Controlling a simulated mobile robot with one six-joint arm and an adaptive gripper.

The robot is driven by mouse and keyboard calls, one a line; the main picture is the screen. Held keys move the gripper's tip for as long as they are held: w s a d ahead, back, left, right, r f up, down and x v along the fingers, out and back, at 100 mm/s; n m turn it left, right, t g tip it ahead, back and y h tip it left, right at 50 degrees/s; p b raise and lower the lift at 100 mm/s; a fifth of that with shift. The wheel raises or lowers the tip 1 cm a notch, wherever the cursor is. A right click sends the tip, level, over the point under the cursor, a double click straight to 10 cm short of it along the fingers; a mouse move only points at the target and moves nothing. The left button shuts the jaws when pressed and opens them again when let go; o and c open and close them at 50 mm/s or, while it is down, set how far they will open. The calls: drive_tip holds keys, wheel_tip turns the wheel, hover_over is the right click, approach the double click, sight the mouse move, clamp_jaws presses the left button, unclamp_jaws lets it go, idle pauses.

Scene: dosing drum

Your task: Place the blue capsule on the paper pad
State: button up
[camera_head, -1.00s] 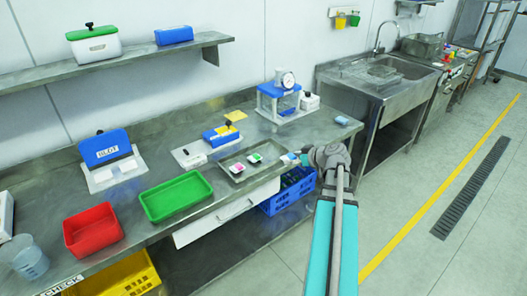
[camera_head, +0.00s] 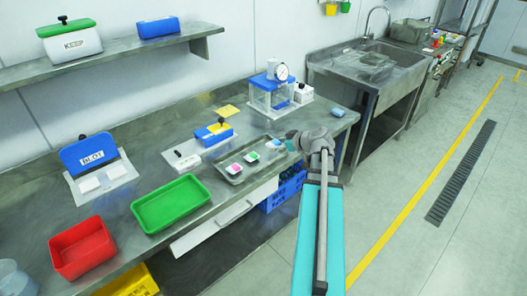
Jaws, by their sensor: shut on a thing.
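My gripper (camera_head: 289,145) is at the right end of the metal tray (camera_head: 226,178), at the end of my arm. It is shut on a small pale-and-blue piece, which seems to be the blue capsule (camera_head: 274,144). The gripper's own wrist hides part of it, and I cannot tell whether it touches the tray. A pink capsule (camera_head: 234,169) and a green capsule (camera_head: 251,156) lie in the tray to its left. White pads (camera_head: 89,184) lie on a plate before the blue BLOT stand at the left; I cannot tell whether these are the paper pad.
A green tray (camera_head: 172,228) and a red bin (camera_head: 60,262) stand along the bench's front edge. A blue-lidded box (camera_head: 213,130) and a gauge stand (camera_head: 273,95) stand behind the metal tray. A blue block (camera_head: 337,112) lies at the bench's right end.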

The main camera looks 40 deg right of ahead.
drive_tip(key=shift+a, duration=0.3)
drive_tip(key=shift+w+d, duration=0.1)
drive_tip(key=w+d+f+b, duration=0.2)
drive_tip(key=w+f+b, duration=0.1)
drive_tip(key=w+d+f+b, duration=0.2)
drive_tip(key=w+f+b, duration=0.1)
drive_tip(key=w, duration=0.1)
drive_tip(key=w+d+f+b, duration=0.2)
drive_tip(key=w+f+b, duration=0.1)
drive_tip(key=w, duration=0.1)
drive_tip(key=shift+w, duration=0.25)
idle(0.3)
